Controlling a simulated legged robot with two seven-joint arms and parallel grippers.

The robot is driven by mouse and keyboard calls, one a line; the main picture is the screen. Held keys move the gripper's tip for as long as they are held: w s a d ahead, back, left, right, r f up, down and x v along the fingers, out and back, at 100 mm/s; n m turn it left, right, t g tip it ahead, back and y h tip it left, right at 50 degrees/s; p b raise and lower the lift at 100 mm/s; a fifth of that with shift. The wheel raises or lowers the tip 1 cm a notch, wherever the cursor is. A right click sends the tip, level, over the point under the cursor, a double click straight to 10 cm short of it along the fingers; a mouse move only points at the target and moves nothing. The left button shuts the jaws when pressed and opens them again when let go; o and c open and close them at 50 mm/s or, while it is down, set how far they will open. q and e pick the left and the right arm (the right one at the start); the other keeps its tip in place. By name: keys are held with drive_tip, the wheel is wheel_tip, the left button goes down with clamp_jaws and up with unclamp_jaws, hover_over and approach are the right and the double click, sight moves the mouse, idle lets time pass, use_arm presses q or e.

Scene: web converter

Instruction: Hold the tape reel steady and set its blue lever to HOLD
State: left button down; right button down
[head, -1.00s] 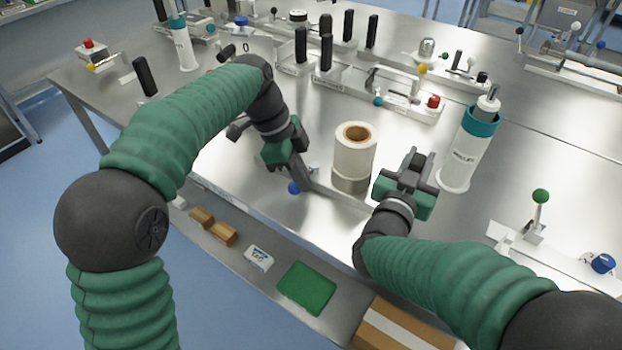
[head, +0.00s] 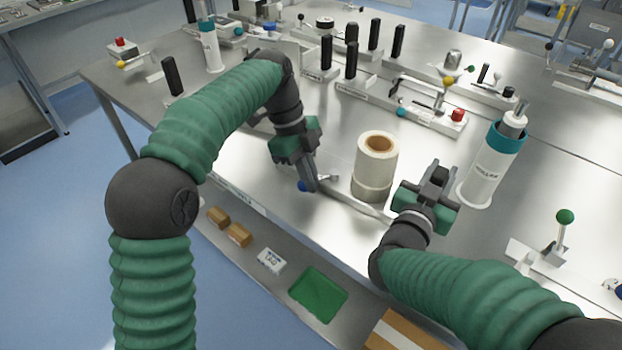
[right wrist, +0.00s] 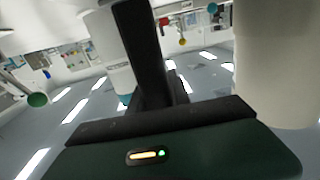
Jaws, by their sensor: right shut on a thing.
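The tape reel (head: 375,168), a cream roll with a brown core, stands upright near the table's front edge. It looms at the right of the right wrist view (right wrist: 275,60). The blue lever knob (head: 302,186) is left of it, partly hidden by my left gripper (head: 309,184). The left fingers point down against or just beside the knob; their gap does not show. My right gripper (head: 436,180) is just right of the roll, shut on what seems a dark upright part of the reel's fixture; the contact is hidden. The HOLD mark cannot be read.
A white bottle with a teal collar (head: 494,160) stands close right of my right gripper. A green-knobbed lever (head: 564,217) is further right. Several fixtures with black posts (head: 352,62) fill the back. A green tray (head: 318,294) lies on the lower shelf.

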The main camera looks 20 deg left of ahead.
use_arm(q)
drive_tip(key=shift+w+a, duration=0.1)
drive_tip(key=shift+a, duration=0.15)
use_arm(e)
drive_tip(key=shift+s+d+f, duration=0.1)
drive_tip(key=shift+f, duration=0.6)
use_arm(q)
drive_tip(key=s+v, duration=0.1)
drive_tip(key=v, duration=0.8)
drive_tip(key=shift+w+r, duration=0.35)
drive_tip(key=shift+w, duration=0.15)
drive_tip(key=shift+r+p, duration=0.3)
drive_tip(key=shift+p, duration=0.05)
use_arm(e)
drive_tip(key=shift+r, duration=0.3)
drive_tip(key=shift+r, duration=0.1)
drive_tip(key=c, duration=1.1)
unclamp_jaws()
drive_tip(key=shift+w+r, duration=0.1)
drive_tip(key=shift+w, duration=0.1)
use_arm(q)
drive_tip(key=shift+w+d, duration=0.1)
drive_tip(key=shift+w, duration=0.05)
use_arm(e)
drive_tip(key=shift+r, duration=0.1)
use_arm(q)
drive_tip(key=shift+r, duration=0.1)
